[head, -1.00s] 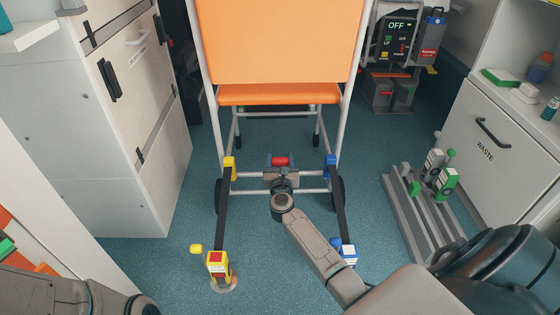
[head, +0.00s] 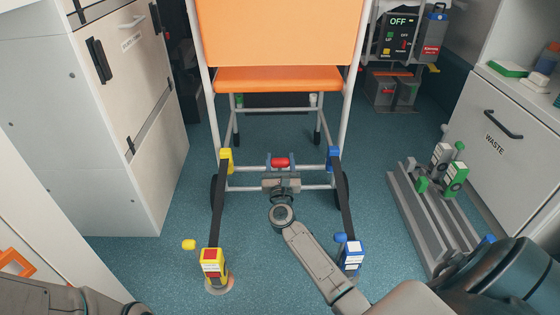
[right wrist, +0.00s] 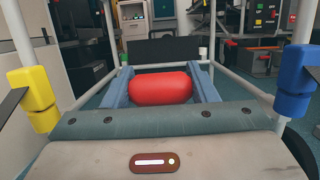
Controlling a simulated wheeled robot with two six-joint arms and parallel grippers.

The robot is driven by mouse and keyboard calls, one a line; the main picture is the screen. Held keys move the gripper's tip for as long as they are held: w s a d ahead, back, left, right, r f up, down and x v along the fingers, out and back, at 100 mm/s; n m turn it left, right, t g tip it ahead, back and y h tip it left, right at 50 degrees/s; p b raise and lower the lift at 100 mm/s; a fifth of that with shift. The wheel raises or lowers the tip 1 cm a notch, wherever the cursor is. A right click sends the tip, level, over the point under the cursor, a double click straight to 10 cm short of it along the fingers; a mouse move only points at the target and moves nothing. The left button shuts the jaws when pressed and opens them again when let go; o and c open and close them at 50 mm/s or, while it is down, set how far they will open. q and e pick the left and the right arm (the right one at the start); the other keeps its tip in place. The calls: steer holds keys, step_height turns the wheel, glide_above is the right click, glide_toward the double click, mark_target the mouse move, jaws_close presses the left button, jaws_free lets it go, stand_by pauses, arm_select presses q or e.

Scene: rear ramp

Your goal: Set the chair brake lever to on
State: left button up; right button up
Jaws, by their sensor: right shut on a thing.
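The chair (head: 276,80) has an orange seat and back on a pale tube frame. A red bar (head: 280,162), seemingly the brake lever's grip, sits low in the middle of the frame. It also shows large in the right wrist view (right wrist: 160,89). My right gripper (head: 280,165) is shut on this red bar, with a blue-grey finger on each side of it. No on or off mark for the lever is readable. Of my left arm only a link shows at the lower left; its gripper is out of view.
Dark straps run from the frame to a yellow floor buckle (head: 213,266) and a blue one (head: 350,253). A grey rail rack (head: 418,215) with green-knobbed fittings stands right. Cabinets flank both sides. Blue floor lies open around the chair.

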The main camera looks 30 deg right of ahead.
steer(key=shift+s+a+f+b, duration=0.2)
steer(key=shift+s+a+f, duration=0.15)
steer(key=shift+s+f, duration=0.3)
steer(key=shift+s+a+f+b, duration=0.15)
steer(key=shift+s+a+f, duration=0.2)
steer(key=shift+s+f, duration=0.2)
steer(key=shift+f, duration=0.1)
steer(key=o, duration=1.4)
